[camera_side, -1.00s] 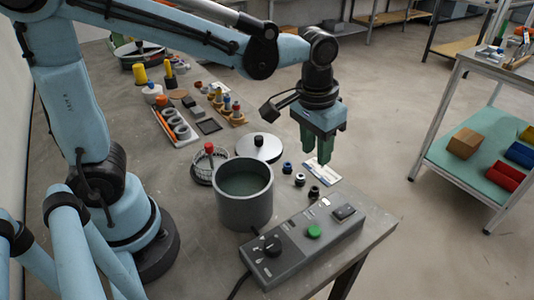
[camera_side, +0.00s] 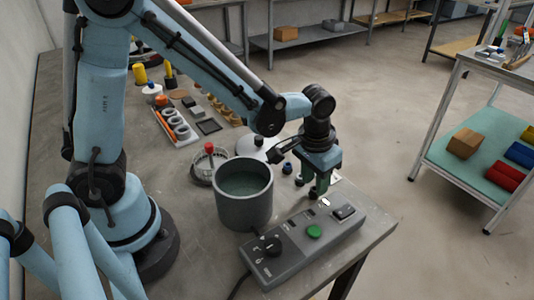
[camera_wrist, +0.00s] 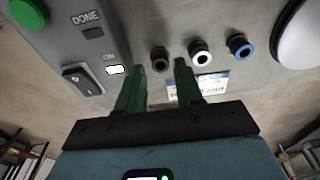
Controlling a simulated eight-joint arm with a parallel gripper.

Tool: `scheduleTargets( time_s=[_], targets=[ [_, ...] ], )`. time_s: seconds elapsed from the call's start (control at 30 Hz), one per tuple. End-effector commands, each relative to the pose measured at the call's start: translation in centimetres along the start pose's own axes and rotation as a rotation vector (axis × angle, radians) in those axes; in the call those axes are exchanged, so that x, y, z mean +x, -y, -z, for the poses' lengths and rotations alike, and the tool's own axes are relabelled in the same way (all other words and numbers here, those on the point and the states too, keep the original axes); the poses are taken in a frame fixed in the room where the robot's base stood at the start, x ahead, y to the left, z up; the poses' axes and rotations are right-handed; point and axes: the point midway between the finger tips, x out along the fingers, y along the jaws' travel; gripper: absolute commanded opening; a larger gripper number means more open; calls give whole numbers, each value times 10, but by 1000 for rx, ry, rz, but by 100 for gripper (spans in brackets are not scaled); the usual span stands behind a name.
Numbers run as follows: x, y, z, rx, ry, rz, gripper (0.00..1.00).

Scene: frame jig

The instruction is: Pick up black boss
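The black boss (camera_wrist: 160,58), a small dark ring-shaped part, appears in the wrist view just beyond and between my two green fingertips. My gripper (camera_wrist: 160,68) is open and its fingers hold nothing. In the side view my gripper (camera_side: 320,188) points down at the table's right part, beside the control box, and largely hides the black boss. I cannot tell how high the fingertips are above the table.
The grey control box (camera_side: 300,245) with a green button is close to my gripper. A grey cylindrical pot (camera_side: 244,205) stands to the left. A white label card (camera_wrist: 212,86) lies by the bosses. A round white-topped disc (camera_wrist: 299,36) is beyond the blue boss.

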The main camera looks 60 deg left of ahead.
Motion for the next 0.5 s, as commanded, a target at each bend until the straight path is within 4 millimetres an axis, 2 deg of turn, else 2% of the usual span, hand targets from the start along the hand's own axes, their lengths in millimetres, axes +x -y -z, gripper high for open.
scheduleTargets(
  time_s=[0.2, 0.5],
  targets=[
    [22, 0, 0, 0, -1, -2, 36],
    [26, 0, 0, 1, -1, -2, 36]
  ],
)
